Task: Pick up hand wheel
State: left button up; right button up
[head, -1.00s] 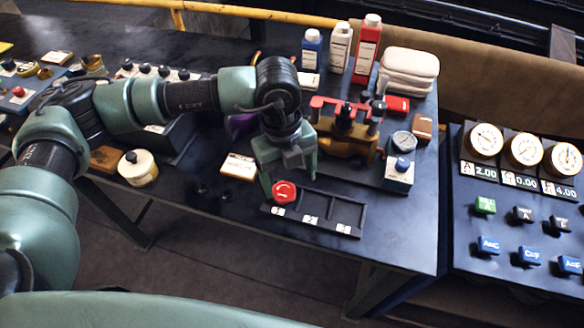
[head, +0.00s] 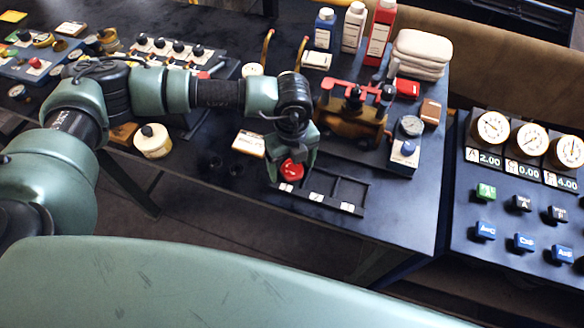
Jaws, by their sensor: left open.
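The hand wheel (head: 291,170) appears to be the small red round part in the left compartment of a black tray (head: 322,204) on the dark table. My left gripper (head: 290,172) is open and points down, with its green fingers on either side of the wheel. The gripper partly hides the wheel, and I cannot tell whether the fingers touch it. My right gripper is not in view.
A brown valve body (head: 350,122) with a red bar stands just behind the tray. A cream card (head: 249,144) lies left of the tray. The tray's other compartments look empty.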

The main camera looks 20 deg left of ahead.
pick_arm(q)
jog(key=shift+w, duration=0.1)
grip_shut()
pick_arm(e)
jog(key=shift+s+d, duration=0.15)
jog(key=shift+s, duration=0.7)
pick_arm(q)
jog(key=shift+r, duration=0.1)
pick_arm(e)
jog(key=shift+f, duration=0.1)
